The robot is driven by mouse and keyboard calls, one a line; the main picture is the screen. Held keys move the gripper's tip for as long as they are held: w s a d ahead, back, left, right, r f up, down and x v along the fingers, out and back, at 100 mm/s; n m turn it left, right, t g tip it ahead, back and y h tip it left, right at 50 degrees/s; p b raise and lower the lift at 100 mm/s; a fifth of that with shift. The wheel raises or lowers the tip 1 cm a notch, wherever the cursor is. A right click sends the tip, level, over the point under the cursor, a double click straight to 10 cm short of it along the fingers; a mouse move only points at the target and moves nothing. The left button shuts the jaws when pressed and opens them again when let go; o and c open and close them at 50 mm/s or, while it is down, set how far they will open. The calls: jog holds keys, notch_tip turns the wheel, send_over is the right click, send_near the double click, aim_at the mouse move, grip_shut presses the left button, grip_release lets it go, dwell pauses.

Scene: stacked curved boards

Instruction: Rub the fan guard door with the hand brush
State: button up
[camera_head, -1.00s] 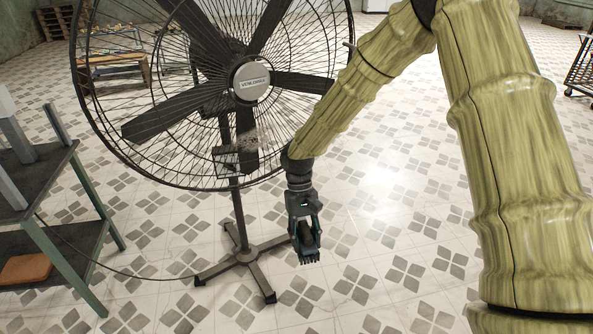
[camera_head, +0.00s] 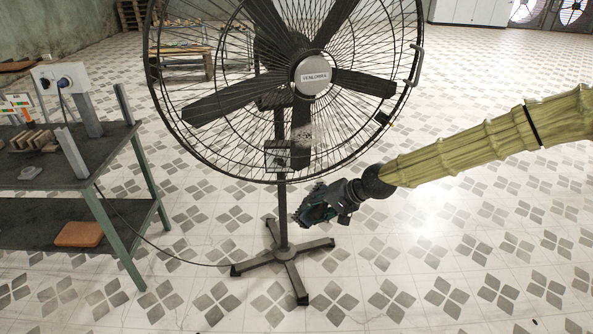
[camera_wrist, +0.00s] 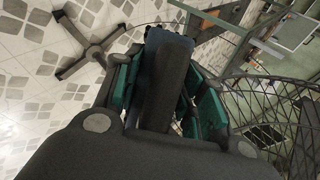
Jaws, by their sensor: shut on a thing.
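The fan guard door (camera_head: 362,125) is the round black wire front of a large standing fan, with a handle (camera_head: 415,65) on its right rim. A greyish patch (camera_head: 303,137) shows low on the wire, below the hub. My gripper (camera_head: 321,206) is below the guard, right of the fan's pole, and apart from the wire. It is shut on the dark hand brush (camera_head: 304,210), whose bristle side faces left. In the wrist view, the brush's dark body (camera_wrist: 168,85) sits between the teal fingers, and the guard curves at the right.
The fan's crossed foot (camera_head: 285,255) stands on the tiled floor below my gripper. A green-legged workbench (camera_head: 105,160) with tools is at the left, and a cable (camera_head: 170,252) runs along the floor to the fan. The floor at the right is open.

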jog(key=a+r+t, duration=0.1)
jog(key=r, duration=0.1)
jog(key=w+a+r+t+y, duration=0.1)
jog(key=r+t, duration=0.1)
jog(key=w+a+r+m+t+b, duration=0.1)
jog(key=a+t, duration=0.1)
jog(key=shift+r, duration=0.4)
notch_tip(320, 180, up, 7)
jog(key=a+t+y+b, duration=0.1)
jog(key=a+t, duration=0.1)
jog(key=t, duration=0.1)
jog(key=shift+t, duration=0.3)
jog(key=shift+w+a+r, duration=0.1)
jog(key=shift+w+a, duration=0.15)
jog(key=shift+w, duration=0.7)
jog(key=shift+w+a, duration=0.3)
jog(key=shift+w, duration=0.7)
jog(key=shift+w+a+r, duration=0.1)
jog(key=shift+w+a, duration=0.15)
jog(key=shift+w, duration=0.7)
jog(key=shift+w+a, duration=0.3)
jog(key=shift+w, duration=0.65)
jog(key=shift+d, duration=0.1)
